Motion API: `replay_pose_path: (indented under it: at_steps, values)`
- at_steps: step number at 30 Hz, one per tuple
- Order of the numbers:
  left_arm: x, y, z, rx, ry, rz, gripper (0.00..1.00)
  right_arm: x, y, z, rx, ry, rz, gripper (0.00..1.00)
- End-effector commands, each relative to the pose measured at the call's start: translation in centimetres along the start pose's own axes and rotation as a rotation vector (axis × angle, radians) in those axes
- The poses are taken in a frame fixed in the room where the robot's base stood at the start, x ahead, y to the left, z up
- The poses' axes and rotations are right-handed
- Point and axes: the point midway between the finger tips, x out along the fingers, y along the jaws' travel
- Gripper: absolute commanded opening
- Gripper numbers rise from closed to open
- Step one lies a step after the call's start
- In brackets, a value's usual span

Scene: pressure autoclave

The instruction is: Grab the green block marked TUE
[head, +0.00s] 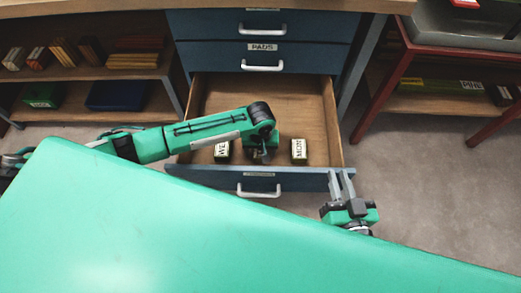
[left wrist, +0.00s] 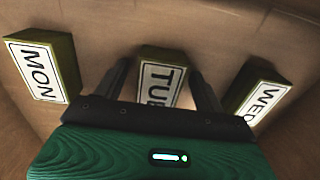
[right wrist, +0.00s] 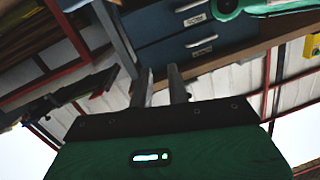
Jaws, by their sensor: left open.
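The green block marked TUE (left wrist: 162,72) lies in the open drawer (head: 325,120). In the left wrist view it sits between the two fingertips of my left gripper (head: 262,157), with a finger on each side and its lower label partly covered. I cannot tell whether the fingers touch it. My left gripper is open, reaching down into the drawer; in the head view it hides most of the TUE block. My right gripper (head: 341,183) is open and empty, outside the drawer near its front right corner.
The MON block (left wrist: 43,65) and the WED block (left wrist: 258,95) flank the TUE block. Closed drawers (head: 262,58) are above; shelves stand on both sides.

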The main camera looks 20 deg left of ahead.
Motion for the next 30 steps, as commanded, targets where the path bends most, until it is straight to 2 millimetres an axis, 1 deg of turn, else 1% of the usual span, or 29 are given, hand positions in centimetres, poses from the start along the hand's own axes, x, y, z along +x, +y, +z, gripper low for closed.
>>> replay_pose_path:
  at_steps: [5, 6, 11, 12, 13, 14, 22, 27, 28, 30]
  values:
    - [0.0, 0.0, 0.0, 0.0, 0.0, 0.0, 0.71, 0.0, 0.0, -0.1, 0.0, 0.002, 0.0, 0.17]
    - [0.0, 0.0, 0.0, 0.0, 0.0, 0.0, 0.69, 0.0, 0.0, -0.1, 0.0, 0.002, 0.0, 0.17]
    - [0.0, 0.0, 0.0, 0.0, 0.0, 0.0, 0.38, 0.0, 0.0, -0.1, 0.0, 0.001, 0.0, 0.17]
    - [0.0, 0.0, 0.0, 0.0, 0.0, 0.0, 0.3, 0.0, 0.0, -0.1, 0.0, 0.001, 0.0, 0.17]
    - [0.0, 0.0, 0.0, 0.0, 0.0, 0.0, 0.24, 0.0, 0.0, -0.1, 0.0, 0.001, 0.0, 0.17]
    - [0.0, 0.0, 0.0, 0.0, 0.0, 0.0, 0.22, 0.0, 0.0, -0.1, 0.0, 0.001, 0.0, 0.17]
    - [-0.1, 0.0, 0.0, 0.0, 0.0, 0.0, 0.22, 0.0, 0.0, -0.1, 0.0, 0.0, 0.0, 0.17]
    - [-0.7, 0.0, 0.0, 0.0, 0.0, 0.0, 0.22, 0.0, -0.1, 0.1, 0.001, -0.022, 0.0, 0.17]
    - [-0.9, 0.0, 0.0, 0.0, 0.0, 0.0, 0.22, -0.1, -0.1, 0.3, 0.003, -0.036, 0.0, 0.17]
    - [-1.5, 0.0, 0.0, 0.0, 0.0, 0.0, 0.22, -0.7, -0.2, 1.6, 0.01, -0.097, 0.0, 0.17]
